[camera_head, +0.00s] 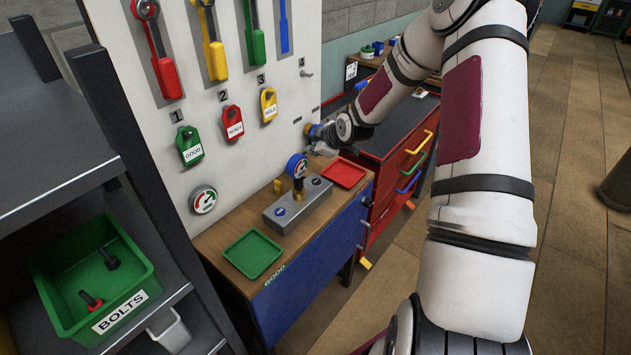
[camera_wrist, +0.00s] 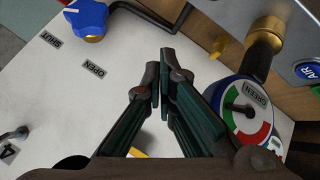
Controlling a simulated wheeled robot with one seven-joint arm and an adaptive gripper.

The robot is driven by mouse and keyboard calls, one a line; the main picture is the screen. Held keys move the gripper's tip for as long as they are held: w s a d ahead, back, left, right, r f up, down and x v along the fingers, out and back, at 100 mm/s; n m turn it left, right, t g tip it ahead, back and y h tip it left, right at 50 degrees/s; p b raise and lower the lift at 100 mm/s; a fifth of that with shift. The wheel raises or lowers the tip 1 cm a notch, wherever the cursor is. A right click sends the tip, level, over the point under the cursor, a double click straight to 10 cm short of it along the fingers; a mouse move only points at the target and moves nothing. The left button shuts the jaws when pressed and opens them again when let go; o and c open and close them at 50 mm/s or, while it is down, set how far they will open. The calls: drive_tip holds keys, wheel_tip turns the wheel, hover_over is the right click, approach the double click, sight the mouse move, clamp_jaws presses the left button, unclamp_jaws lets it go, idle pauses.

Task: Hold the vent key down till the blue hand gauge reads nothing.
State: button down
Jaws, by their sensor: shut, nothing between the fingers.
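A grey metal block (camera_head: 290,208) on the bench bears two blue round keys, a front-left key (camera_head: 281,212) and a back-right key (camera_head: 316,181). Their labels are too small to read in the head view. In the wrist view one key (camera_wrist: 308,72) reads AIR; no vent label is legible. The blue-rimmed hand gauge (camera_head: 297,163) stands at the block; its dial (camera_wrist: 240,121) has green and red bands, and I cannot read its value surely. My gripper (camera_head: 322,149) is shut and empty, by the panel behind the block, apart from the keys; its fingertips (camera_wrist: 166,72) show in the wrist view.
A blue star knob (camera_wrist: 85,17) with SHUT and OPEN labels sits on the white panel. A green tray (camera_head: 252,254) and a red tray (camera_head: 345,173) flank the block. Tools and tags hang on the panel; a wall gauge (camera_head: 203,199) is at its lower left.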

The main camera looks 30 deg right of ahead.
drive_tip(key=shift+f, duration=0.1)
drive_tip(key=b, duration=0.3)
hover_over(315, 182)
wheel_tip(315, 182, down, 7)
drive_tip(key=shift+a+r, duration=0.15)
drive_tip(key=shift+f+b, duration=0.3)
drive_tip(key=shift+f, duration=0.65)
drive_tip(key=shift+f, duration=0.1)
idle(0.6)
drive_tip(key=shift+f, duration=0.3)
drive_tip(key=shift+s+f, duration=0.1)
drive_tip(key=shift+f, duration=0.3)
idle(2.0)
drive_tip(key=shift+r+p, duration=0.3)
drive_tip(key=shift+r, duration=0.55)
drive_tip(key=shift+r, duration=0.1)
